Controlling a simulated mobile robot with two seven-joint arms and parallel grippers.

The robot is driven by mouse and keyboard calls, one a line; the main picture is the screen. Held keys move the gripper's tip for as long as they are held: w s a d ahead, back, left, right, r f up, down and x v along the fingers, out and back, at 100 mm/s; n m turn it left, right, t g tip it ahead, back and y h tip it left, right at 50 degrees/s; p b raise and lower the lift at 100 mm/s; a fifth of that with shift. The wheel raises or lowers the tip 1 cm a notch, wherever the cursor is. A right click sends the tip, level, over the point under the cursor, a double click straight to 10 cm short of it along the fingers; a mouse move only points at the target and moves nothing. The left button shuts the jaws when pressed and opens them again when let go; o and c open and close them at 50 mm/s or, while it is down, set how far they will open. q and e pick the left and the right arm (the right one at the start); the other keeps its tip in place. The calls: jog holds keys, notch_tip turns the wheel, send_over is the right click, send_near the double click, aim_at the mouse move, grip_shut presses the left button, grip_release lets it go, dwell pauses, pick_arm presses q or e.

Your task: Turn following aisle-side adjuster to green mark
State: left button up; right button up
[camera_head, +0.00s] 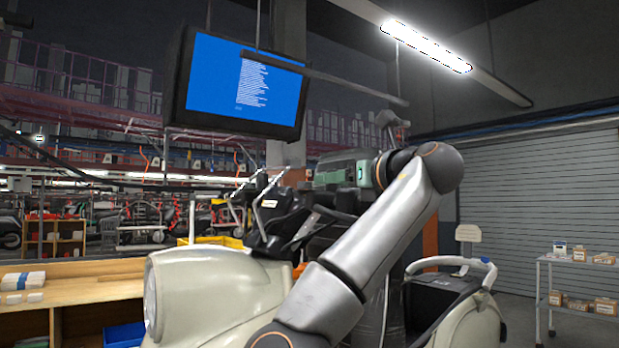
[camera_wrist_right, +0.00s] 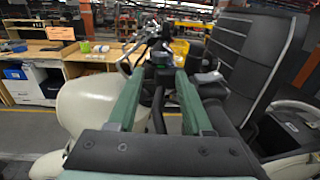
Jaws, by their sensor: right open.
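My right gripper (camera_wrist_right: 158,77) is open in the right wrist view, with its two green fingers spread apart. A dark block on a dark post, part of the vehicle's steering column (camera_wrist_right: 161,60), shows between and beyond the fingertips; I cannot tell whether they touch it. In the head view my right arm reaches up over the beige vehicle (camera_head: 215,290), and its green wrist end is beside the dark handlebars (camera_head: 285,215). The fingertips are hard to make out there. I cannot identify an adjuster or a green mark in either view. My left gripper is not in view.
A black seat back (camera_wrist_right: 250,55) stands close on the right in the wrist view. A wooden workbench (camera_head: 90,290) is at left and a wheeled shelf cart (camera_head: 590,268) with boxes at right. A blue screen (camera_head: 240,85) hangs above.

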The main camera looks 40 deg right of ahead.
aim_at(309, 183)
jog(key=w+p, duration=0.1)
jog(key=w, duration=0.1)
jog(key=w+d+p, duration=0.1)
jog(key=w, duration=0.2)
jog(key=w+p, duration=0.1)
jog(key=w, duration=0.1)
jog(key=shift+w+d, duration=0.25)
jog(key=shift+w, duration=0.1)
jog(key=shift+w+d, duration=0.1)
jog(key=shift+w, duration=0.45)
grip_shut()
